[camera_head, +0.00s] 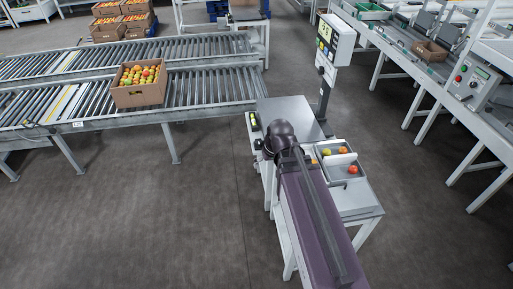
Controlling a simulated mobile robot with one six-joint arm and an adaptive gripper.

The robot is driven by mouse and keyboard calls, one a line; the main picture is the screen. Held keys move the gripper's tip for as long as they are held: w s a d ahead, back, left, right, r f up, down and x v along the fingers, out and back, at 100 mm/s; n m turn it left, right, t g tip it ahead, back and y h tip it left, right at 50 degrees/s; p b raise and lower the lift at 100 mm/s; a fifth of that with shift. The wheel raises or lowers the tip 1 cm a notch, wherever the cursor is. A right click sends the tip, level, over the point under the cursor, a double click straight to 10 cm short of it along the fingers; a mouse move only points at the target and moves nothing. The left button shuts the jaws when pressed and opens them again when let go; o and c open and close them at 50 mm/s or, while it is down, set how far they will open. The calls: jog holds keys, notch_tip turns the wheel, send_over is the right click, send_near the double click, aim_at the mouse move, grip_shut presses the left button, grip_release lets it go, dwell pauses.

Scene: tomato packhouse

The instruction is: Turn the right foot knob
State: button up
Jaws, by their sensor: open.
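A bench scale stands at the centre right. Its bare steel platform (291,111) is in front of a display head (336,40) on a dark post. A small dark piece with a yellow-green mark (254,121) sits at the platform's left edge; it is too small to tell what it is. I cannot make out the right foot knob; my arm and the platform cover much of that area. My purple arm reaches up from the bottom right and ends in a dark rounded joint over the platform's near edge.
A grey tray (359,176) with several tomatoes lies on the white stand right of my arm. A roller conveyor (205,91) with a tomato carton (140,96) is at left. A sorting line with a control box (473,80) is at right. The floor at lower left is clear.

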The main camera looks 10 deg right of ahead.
jog(key=w+a+f+t+b, duration=0.3)
jog(key=w+a+t+b, duration=0.15)
jog(key=w+b, duration=0.45)
jog(key=w+a+f+m+t+b, duration=0.1)
jog(key=w+a+f+t+b, duration=0.25)
jog(key=w+t+b, duration=0.45)
jog(key=w+a+f+t+b, duration=0.3)
jog(key=w+f+t+b, duration=0.1)
jog(key=w+b, duration=0.7)
jog(key=m+g+h+b, duration=0.6)
jog(key=m+h+b, duration=0.4)
jog(key=h+b, duration=0.55)
send_near(256, 144)
jog(key=s+y+b, duration=0.1)
jog(key=shift+s+a+r, duration=0.2)
jog(key=shift+a+r, duration=0.1)
jog(key=shift+a, duration=0.2)
jog(key=shift+w, duration=0.15)
jog(key=x, duration=1.3)
jog(key=shift+w+d+f, duration=0.15)
jog(key=shift+d+f, duration=0.1)
jog(key=shift+d, duration=0.1)
